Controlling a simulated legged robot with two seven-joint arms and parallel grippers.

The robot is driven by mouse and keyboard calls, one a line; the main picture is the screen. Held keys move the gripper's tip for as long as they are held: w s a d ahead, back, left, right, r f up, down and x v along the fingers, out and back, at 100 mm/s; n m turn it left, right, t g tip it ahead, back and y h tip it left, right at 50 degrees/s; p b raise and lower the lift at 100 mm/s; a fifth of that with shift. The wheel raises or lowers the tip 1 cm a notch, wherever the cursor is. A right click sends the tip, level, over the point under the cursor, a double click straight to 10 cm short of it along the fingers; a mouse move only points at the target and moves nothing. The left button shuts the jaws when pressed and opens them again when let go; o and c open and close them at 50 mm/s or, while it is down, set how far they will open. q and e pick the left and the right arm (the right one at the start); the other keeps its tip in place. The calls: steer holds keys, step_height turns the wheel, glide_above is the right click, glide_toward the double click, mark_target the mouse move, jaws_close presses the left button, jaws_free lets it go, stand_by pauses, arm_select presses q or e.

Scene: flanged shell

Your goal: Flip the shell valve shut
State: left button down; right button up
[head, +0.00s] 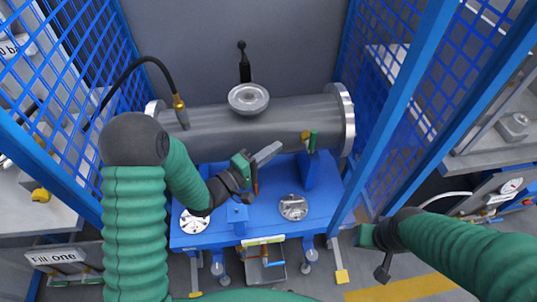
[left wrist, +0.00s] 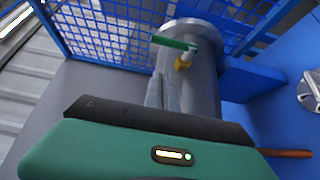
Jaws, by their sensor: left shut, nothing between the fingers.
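The flanged shell (head: 215,128) is a grey horizontal cylinder on a blue stand, with a flange at each end. Its valve near the right flange has a brass body (head: 305,135) and a green handle (head: 313,141). In the left wrist view the green handle (left wrist: 174,43) lies across the shell, with the brass body (left wrist: 183,63) beside it. My left gripper (head: 270,151) is shut and empty, in front of the shell and left of the valve, apart from it. Its fingers (left wrist: 163,92) point toward the valve. My right gripper (head: 376,258) is low at the right, far from the valve; its jaws are unclear.
A round metal cap (head: 248,98) sits on top of the shell. A black hose (head: 143,62) hangs at the left. Blue mesh panels (head: 405,90) flank both sides. The blue stand (head: 265,222) has a round metal plate (head: 293,207) in front of the shell.

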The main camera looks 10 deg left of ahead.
mark_target(311, 139)
arm_select(q)
steer(key=w+d+b, duration=0.1)
steer(key=w+d, duration=0.3)
steer(key=d, duration=0.3)
steer(key=shift+w, duration=0.15)
